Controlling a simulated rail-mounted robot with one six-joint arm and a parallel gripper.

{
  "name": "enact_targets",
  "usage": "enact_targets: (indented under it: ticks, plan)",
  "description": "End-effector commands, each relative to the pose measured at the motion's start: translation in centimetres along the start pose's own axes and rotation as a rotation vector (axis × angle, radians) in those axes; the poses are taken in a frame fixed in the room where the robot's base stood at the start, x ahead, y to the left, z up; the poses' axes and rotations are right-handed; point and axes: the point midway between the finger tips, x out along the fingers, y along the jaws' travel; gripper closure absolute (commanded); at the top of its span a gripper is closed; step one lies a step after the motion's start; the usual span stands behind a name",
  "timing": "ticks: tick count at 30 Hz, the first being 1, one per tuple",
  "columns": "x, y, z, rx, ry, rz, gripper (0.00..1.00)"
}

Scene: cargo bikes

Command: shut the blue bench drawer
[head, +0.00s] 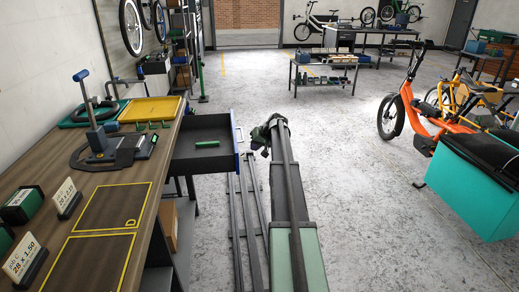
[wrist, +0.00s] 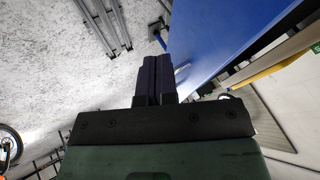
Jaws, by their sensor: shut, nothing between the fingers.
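The blue bench drawer (head: 236,140) stands pulled out from the right side of the wooden workbench. Its front panel is blue, its inside is dark grey, and a green object (head: 207,144) lies in it. My gripper (head: 262,134) is just to the right of the drawer's front, close to its outer face. In the wrist view my gripper (wrist: 157,72) has its two dark fingers together, with nothing between them. The blue front (wrist: 225,35) fills the upper right there, beside the fingertips; I cannot tell whether they touch.
The workbench (head: 115,200) carries a yellow tray (head: 151,109), a grey tool with a blue handle (head: 97,140) and label cards. Below the drawer is a shelf with a cardboard box (head: 169,225). The floor (head: 350,200) to the right is clear up to an orange cargo bike (head: 420,115).

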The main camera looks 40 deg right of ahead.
Motion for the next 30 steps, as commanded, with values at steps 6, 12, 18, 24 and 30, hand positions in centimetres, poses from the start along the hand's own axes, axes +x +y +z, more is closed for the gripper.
enact_targets:
  ticks: [6, 12, 18, 24, 30]
  plan:
    - [3.6, -1.5, 0.0, -0.002, 0.000, 0.000, 1.00]
    - [4.5, -3.3, 0.0, 0.000, -0.001, 0.001, 1.00]
    - [4.7, -3.5, 0.0, 0.001, 0.000, 0.001, 1.00]
    - [4.7, -3.6, 0.0, 0.001, 0.000, 0.001, 1.00]
    - [5.2, -4.6, 0.0, 0.001, 0.000, 0.000, 1.00]
